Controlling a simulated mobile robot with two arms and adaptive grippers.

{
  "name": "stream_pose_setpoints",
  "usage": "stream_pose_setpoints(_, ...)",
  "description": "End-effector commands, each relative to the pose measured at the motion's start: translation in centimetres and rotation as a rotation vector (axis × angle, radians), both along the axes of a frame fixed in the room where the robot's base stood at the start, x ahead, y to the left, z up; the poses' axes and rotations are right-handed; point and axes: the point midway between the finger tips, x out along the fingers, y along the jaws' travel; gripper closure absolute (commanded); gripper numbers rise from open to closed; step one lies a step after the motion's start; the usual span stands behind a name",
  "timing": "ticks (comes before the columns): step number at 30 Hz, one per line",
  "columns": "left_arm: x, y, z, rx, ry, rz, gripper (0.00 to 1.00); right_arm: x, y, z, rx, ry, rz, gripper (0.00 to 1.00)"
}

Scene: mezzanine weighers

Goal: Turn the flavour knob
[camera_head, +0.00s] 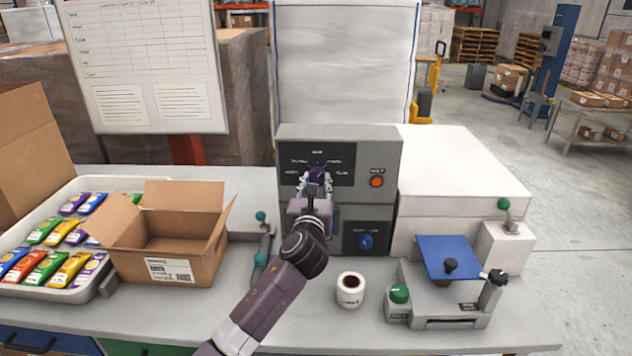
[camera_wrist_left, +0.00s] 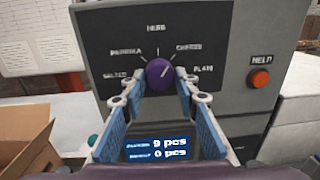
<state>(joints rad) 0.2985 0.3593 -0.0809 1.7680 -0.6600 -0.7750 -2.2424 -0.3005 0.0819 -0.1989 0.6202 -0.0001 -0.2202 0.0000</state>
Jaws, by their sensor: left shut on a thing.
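The purple flavour knob (camera_wrist_left: 160,74) is on the dark dial plate of a grey machine (camera_head: 290,140). Labels around it read SALTED, PAPRIKA, HERB, CHEESE and PLAIN. Its light mark seems to lean up and right, towards CHEESE. My left gripper (camera_head: 315,180) reaches the dial from the front and also shows in the left wrist view (camera_wrist_left: 159,80). It is shut on the knob, one finger at each side. In the head view the gripper partly covers the knob. My right gripper is not in view.
An orange HELD button (camera_wrist_left: 260,78) is right of the dial. A display (camera_wrist_left: 158,147) below reads 9 pcs and 0 pcs. A blue knob (camera_head: 366,242) sits lower down.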

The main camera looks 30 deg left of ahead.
Motion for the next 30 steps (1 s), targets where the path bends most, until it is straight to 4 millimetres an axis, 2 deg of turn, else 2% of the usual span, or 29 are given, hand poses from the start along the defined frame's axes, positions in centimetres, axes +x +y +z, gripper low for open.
stream_pose_setpoints(14, 0.0, 0.0, -0.1, -0.381, -0.234, 0.000, 0.96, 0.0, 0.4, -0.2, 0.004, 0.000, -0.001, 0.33)
stream_pose_setpoints(30, 0.1, -0.1, -0.3, -0.821, -0.502, 0.001, 0.96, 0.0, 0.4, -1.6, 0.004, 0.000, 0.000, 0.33)
